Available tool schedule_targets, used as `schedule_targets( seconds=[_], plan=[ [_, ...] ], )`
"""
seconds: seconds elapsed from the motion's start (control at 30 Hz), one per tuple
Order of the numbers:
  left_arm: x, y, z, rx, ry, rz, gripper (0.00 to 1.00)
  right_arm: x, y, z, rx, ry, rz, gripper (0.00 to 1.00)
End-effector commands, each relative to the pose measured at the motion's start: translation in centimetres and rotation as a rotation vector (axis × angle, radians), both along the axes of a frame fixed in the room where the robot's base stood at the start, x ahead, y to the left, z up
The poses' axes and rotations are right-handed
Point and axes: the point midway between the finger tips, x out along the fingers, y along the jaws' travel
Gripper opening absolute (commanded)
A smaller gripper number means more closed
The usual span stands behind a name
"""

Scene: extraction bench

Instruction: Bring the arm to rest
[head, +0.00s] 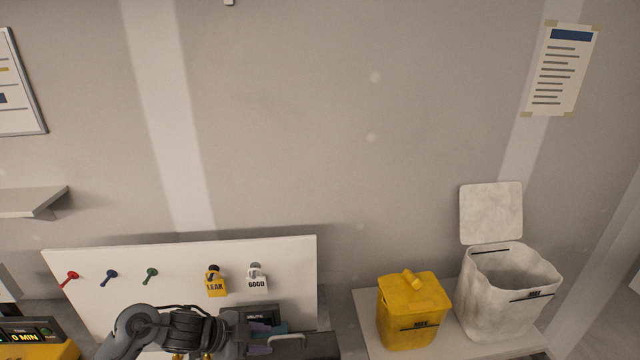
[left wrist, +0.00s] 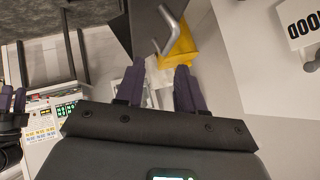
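My left arm reaches in at the bottom of the head view, in front of the white peg board. My left gripper (head: 265,338) has purple fingers, partly hidden by the wrist and the frame edge. In the left wrist view the fingers of my left gripper (left wrist: 158,92) stand apart with nothing held between them. A grey bar handle (left wrist: 172,32) and something yellow lie beyond them. At the left edge of that view, another pair of purple fingers, seemingly my right gripper (left wrist: 12,100), stands slightly apart, with no object visible between them.
The white board (head: 190,258) carries coloured pegs, a yellow LEAK tag (head: 215,284) and a white GOOD tag (head: 257,283). A yellow bin (head: 410,315) and an open white bin (head: 500,305) stand at right. A yellow-based timer (head: 35,345) is at lower left.

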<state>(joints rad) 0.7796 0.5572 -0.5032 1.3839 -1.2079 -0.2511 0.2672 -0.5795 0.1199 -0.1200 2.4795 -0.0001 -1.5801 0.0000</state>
Motion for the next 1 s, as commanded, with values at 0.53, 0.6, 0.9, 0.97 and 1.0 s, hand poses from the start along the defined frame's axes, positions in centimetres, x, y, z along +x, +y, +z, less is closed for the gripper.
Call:
schedule_targets(
  seconds=[0.53, 0.6, 0.9, 0.97, 1.0],
  plan=[
    [-14.1, -3.5, -3.2, -0.007, 0.056, 0.659, 0.38, 0.0, 0.0, 6.1, 0.0, 0.0, 0.0, 0.43],
    [-17.2, -1.9, -3.1, 0.001, 0.13, 0.776, 0.38, 0.0, 0.0, 6.8, 0.0, 0.0, 0.0, 0.43],
    [-30.0, 3.9, -2.2, 0.053, 0.467, 1.152, 0.38, 0.0, 0.0, 8.8, -0.001, 0.0, 0.001, 0.43],
    [-31.7, 4.5, -1.9, 0.058, 0.515, 1.193, 0.38, 0.0, 0.0, 9.0, -0.001, 0.0, 0.001, 0.43],
    [-32.6, 4.8, -1.8, 0.062, 0.542, 1.214, 0.38, 0.0, 0.0, 9.1, 0.0, 0.0, 0.001, 0.43]
  ],
)
